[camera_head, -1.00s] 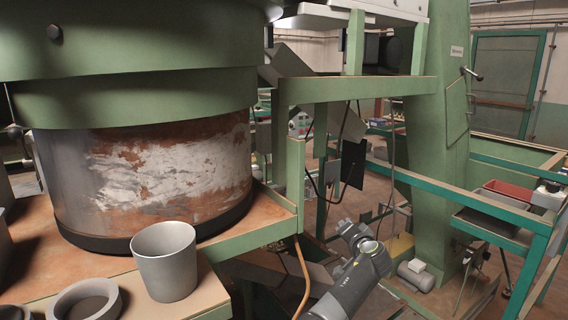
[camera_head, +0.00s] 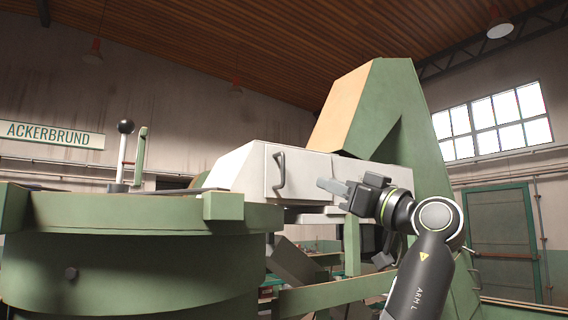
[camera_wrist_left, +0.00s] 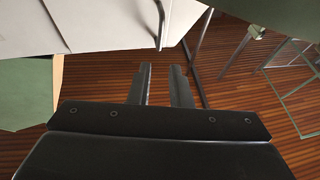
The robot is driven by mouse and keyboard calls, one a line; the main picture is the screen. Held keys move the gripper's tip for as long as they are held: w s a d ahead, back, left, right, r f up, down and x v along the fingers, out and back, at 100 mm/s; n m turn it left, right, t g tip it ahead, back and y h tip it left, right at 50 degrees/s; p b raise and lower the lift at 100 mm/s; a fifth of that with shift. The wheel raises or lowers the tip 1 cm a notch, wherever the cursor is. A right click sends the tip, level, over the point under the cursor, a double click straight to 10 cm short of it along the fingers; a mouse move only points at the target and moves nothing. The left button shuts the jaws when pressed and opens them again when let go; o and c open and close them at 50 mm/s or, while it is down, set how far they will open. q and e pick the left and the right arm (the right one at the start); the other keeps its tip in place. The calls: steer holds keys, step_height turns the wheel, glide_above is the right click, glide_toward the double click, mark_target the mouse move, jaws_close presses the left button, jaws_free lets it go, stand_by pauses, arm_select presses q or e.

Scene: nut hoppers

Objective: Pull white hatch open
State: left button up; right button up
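The white hatch (camera_head: 298,178) is the front panel of a white box above the green machine, and it looks closed. A dark upright bar handle (camera_head: 279,174) is fixed near its left edge. My left gripper (camera_head: 328,186) is in front of the hatch, to the right of the handle and apart from it, with its fingers pointing left. In the left wrist view, its two fingers (camera_wrist_left: 160,84) are parted with nothing between them. A white panel (camera_wrist_left: 105,25) and a thin dark bar, likely the handle (camera_wrist_left: 160,28), lie beyond the fingertips. My right gripper is not in view.
A round green drum (camera_head: 130,265) with a raised rim block (camera_head: 223,206) stands below and left of the hatch. A lever with a black knob (camera_head: 125,128) rises behind it. A slanted green column (camera_head: 395,110) stands behind my left arm.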

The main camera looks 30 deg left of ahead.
mark_target(283, 184)
arm_select(q)
steer(key=shift+p+x, duration=3.6)
steer(key=shift+x, duration=3.8)
steer(key=shift+d, duration=0.1)
jaws_close()
